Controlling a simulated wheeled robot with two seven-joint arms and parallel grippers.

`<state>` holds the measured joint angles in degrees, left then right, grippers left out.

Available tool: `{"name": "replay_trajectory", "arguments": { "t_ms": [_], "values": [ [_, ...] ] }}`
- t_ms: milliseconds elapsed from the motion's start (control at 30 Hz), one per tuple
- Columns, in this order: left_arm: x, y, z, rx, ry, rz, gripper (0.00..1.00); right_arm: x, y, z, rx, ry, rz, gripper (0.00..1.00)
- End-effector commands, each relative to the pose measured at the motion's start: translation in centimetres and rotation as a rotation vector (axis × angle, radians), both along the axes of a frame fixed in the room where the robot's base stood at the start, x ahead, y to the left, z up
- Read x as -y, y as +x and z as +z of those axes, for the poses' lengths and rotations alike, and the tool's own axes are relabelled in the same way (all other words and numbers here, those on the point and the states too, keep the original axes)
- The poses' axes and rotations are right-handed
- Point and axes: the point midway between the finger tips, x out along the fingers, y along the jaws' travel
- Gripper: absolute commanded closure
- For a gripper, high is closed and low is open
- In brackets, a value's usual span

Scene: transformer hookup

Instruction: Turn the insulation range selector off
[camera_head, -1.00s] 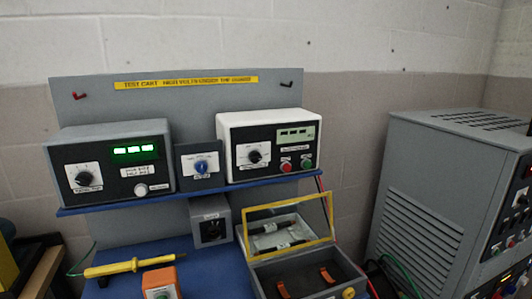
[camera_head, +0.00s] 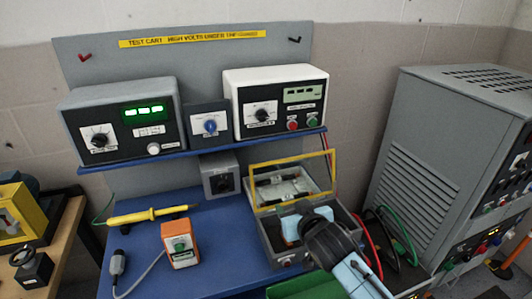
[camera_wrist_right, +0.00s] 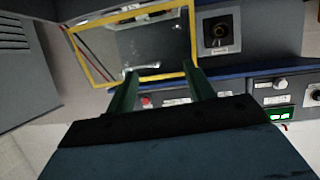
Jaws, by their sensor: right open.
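The white meter box (camera_head: 277,96) stands on the right of the blue shelf. Its black selector knob (camera_head: 262,115) sits on a white dial plate, left of a red and a green button; the exact pointer setting is too small to read. My right gripper (camera_head: 305,222) is in front of and below the meter, over the open grey case and apart from the knob. In the right wrist view my gripper's two fingers (camera_wrist_right: 163,80) are spread with nothing between them. That view is inverted, and the gripper body hides much of the meter. My left gripper is out of view.
The case's raised yellow-framed lid (camera_head: 291,184) stands below the meter. A blue-knob box (camera_head: 209,123) and a grey meter with green display (camera_head: 123,120) share the shelf. A yellow probe (camera_head: 150,215) and orange device (camera_head: 180,244) lie left. A large grey cabinet (camera_head: 445,150) stands right.

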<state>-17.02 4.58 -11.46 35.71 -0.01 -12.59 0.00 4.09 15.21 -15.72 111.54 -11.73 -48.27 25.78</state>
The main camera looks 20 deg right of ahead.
Motion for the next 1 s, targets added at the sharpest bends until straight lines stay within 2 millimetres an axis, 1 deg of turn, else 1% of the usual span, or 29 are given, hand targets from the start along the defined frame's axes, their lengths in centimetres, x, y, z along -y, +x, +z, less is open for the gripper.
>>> {"name": "replay_trajectory", "arguments": {
  "t_ms": [33,67,100,200,300,400,533,1000],
  "values": [
    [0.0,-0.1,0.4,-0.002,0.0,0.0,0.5,-0.1,2.0,4.0,0.097,0.008,0.006,0.47],
    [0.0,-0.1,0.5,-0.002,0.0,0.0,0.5,-0.2,2.9,5.9,0.146,0.014,0.01,0.47],
    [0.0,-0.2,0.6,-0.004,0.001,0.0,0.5,-0.3,3.8,8.2,0.205,0.025,0.017,0.47],
    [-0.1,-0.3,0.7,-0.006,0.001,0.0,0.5,-0.6,5.3,12.6,0.315,0.041,0.033,0.47],
    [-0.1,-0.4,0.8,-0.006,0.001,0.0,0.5,-0.9,6.0,14.9,0.372,0.053,0.044,0.47],
    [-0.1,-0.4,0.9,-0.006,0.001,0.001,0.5,-1.0,6.6,15.7,0.391,0.056,0.048,0.47],
    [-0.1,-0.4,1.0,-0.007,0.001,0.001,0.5,-1.0,8.0,15.8,0.392,0.057,0.048,0.47],
    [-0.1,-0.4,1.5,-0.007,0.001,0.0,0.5,-1.2,15.3,15.7,0.389,0.056,0.047,0.47]
  ]
}}
